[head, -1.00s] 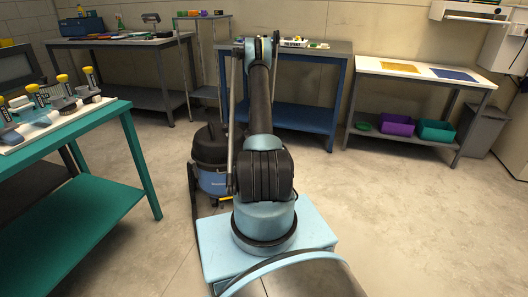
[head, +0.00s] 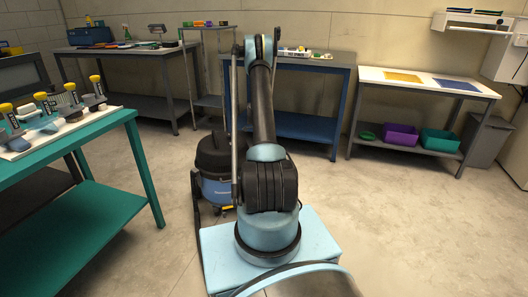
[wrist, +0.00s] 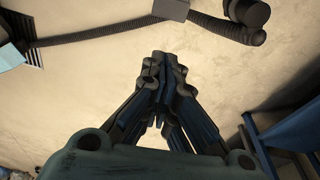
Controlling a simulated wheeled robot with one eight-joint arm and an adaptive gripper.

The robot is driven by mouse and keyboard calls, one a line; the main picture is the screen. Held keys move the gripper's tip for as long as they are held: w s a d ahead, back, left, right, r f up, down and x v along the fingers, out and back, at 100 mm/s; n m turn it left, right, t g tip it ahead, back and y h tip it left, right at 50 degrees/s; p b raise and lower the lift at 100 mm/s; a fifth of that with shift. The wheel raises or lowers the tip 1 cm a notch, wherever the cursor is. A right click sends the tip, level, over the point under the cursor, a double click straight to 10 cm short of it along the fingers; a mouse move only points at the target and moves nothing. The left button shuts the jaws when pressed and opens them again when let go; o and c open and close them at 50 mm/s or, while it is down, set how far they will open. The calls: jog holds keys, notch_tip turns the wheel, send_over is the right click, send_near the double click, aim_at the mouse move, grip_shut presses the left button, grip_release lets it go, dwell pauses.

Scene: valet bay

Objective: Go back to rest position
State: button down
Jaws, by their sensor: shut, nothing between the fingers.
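My gripper (wrist: 165,62) shows in the wrist view. Its fingers are together at the tips with nothing between them, and it points over bare wall or floor. In the head view my arm stands folded upright on my light blue base, and the gripper itself is hidden behind the arm. No object is held.
A teal bench (head: 128,116) with yellow-capped bottles stands close on the left. A vacuum cleaner (head: 216,188) stands just behind my base. A blue workbench (head: 318,127) is behind the arm. A white-topped table (head: 428,85) stands at the right. The floor at right is clear.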

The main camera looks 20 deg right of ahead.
dwell(0.3)
jog(key=s+a+r+n, duration=0.3)
jog(key=s+r, duration=0.2)
jog(key=r, duration=0.4)
jog(key=s+a+r+n+t, duration=0.1)
jog(key=s+a+r+n, duration=0.2)
jog(key=r, duration=0.6)
jog(key=s+a+r+n, duration=0.2)
jog(key=s+a+r, duration=0.2)
jog(key=s+r, duration=0.3)
jog(key=s+a+r+n+t, duration=0.1)
jog(key=s+a+r+n, duration=0.2)
jog(key=s+r, duration=0.35)
jog(key=s+a+r+n, duration=0.3)
jog(key=s, duration=0.6)
jog(key=s+a+f+n, duration=0.2)
jog(key=s+n, duration=0.1)
jog(key=s, duration=0.5)
jog(key=s+a+f+n+y, duration=0.1)
jog(key=s+a+f+n, duration=0.1)
jog(key=s, duration=0.7)
jog(key=s+a+f+n+t, duration=0.1)
jog(key=s+a+f+n, duration=0.1)
jog(key=s, duration=0.7)
jog(key=f+n, duration=0.1)
jog(key=n, duration=0.1)
jog(key=shift+n+y, duration=0.4)
jog(key=shift+f, duration=0.1)
